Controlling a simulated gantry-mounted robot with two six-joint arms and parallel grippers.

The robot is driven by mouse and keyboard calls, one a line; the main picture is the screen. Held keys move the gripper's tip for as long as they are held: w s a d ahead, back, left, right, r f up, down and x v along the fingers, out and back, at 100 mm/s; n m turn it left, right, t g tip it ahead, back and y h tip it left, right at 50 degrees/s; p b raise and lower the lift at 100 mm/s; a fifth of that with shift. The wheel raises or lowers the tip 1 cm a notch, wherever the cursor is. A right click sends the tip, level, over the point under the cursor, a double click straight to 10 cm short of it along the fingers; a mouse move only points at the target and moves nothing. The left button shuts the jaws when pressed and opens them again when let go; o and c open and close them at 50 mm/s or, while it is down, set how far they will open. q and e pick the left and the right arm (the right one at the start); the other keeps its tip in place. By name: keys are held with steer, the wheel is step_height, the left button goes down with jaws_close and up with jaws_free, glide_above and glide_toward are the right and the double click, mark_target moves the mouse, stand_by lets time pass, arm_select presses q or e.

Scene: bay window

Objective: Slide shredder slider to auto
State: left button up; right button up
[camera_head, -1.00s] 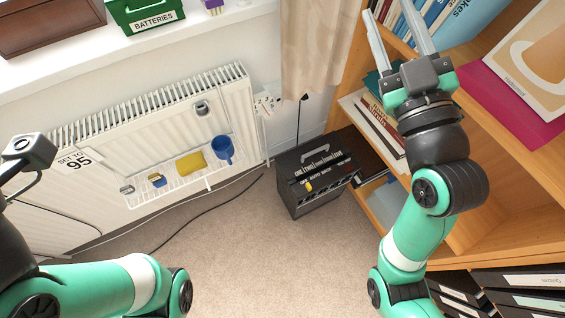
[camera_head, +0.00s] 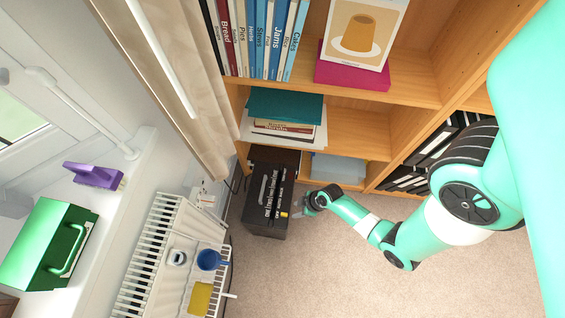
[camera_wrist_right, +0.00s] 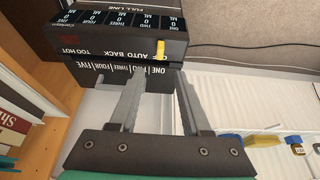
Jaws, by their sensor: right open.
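The black shredder (camera_head: 262,222) stands on the carpet against the bookshelf in the head view. Its yellow slider (camera_head: 284,214) is a small tab on the top; it also shows in the right wrist view (camera_wrist_right: 160,48), at the right end of a row of labels, beside the word AUTO. My right gripper (camera_head: 300,206) is low beside the shredder, at the slider's side. In the right wrist view its two fingers (camera_wrist_right: 158,85) are apart, pointing toward the slider, with nothing between them. Contact with the slider cannot be made out. My left gripper is out of view.
The wooden bookshelf (camera_head: 395,90) with books and binders stands behind the shredder. A white radiator (camera_head: 150,255) with a blue mug (camera_head: 208,260) and yellow sponge (camera_head: 200,298) is at left. A green box (camera_head: 45,240) sits on the sill. Carpet (camera_head: 320,275) in front is clear.

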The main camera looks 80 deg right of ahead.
mark_target(285, 214)
steer(key=b+x, duration=0.7)
steer(key=x, duration=0.4)
steer(key=shift+w+f, duration=0.15)
jaws_close()
stand_by(0.9)
